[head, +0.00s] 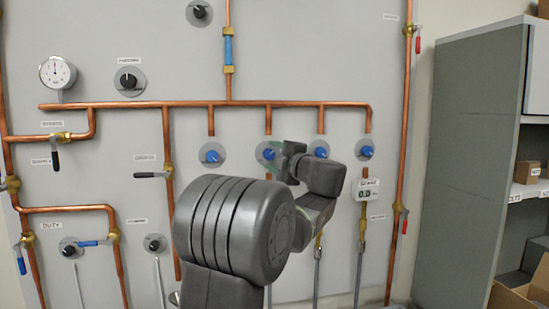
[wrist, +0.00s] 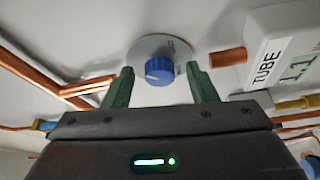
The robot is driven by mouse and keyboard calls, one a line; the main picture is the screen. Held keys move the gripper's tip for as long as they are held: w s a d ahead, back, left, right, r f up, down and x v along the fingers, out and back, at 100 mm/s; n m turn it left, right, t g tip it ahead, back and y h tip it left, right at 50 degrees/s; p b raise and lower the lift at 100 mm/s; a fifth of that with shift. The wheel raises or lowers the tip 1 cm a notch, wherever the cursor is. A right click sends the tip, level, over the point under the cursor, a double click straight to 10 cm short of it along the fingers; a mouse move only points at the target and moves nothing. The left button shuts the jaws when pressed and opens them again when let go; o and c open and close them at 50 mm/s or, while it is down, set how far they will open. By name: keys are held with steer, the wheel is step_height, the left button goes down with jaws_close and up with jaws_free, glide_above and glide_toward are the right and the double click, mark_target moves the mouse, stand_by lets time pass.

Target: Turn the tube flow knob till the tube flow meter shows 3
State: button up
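A blue knob (wrist: 159,69) on a pale round plate is in the wrist view, beside a white meter (wrist: 285,45) labelled TUBE. The meter's digits are cut off and tilted, so I cannot read them surely. My gripper (wrist: 160,72) has its green fingers apart, one on each side of the knob, with gaps showing. Whether the tips are level with the knob is unclear. In the head view my gripper is at a blue knob (head: 268,154), second from left in the row. My arm hides the wall below it, and no TUBE meter shows there.
Other blue knobs (head: 212,156) (head: 321,152) (head: 365,151) stand in the same row under a copper pipe (head: 190,104). Another small meter (head: 367,189) hangs below the rightmost knob. A dial gauge (head: 58,72) is upper left. A grey cabinet (head: 468,150) stands right.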

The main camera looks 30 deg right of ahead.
steer(key=shift+s, duration=0.1)
steer(key=s+d+f+b, duration=0.1)
steer(key=s+d+b, duration=0.1)
steer(key=s, duration=1.1)
steer(key=shift+s+b, duration=0.25)
steer(key=shift+b, duration=0.5)
steer(key=shift+w, duration=0.1)
steer(key=w+p, duration=0.1)
steer(key=w, duration=0.3)
steer(key=w+a+p, duration=0.1)
steer(key=w, duration=0.4)
steer(key=w+a+r+p, duration=0.1)
steer(key=w, duration=0.3)
steer(key=shift+w+p, duration=0.3)
steer(key=shift+s, duration=0.1)
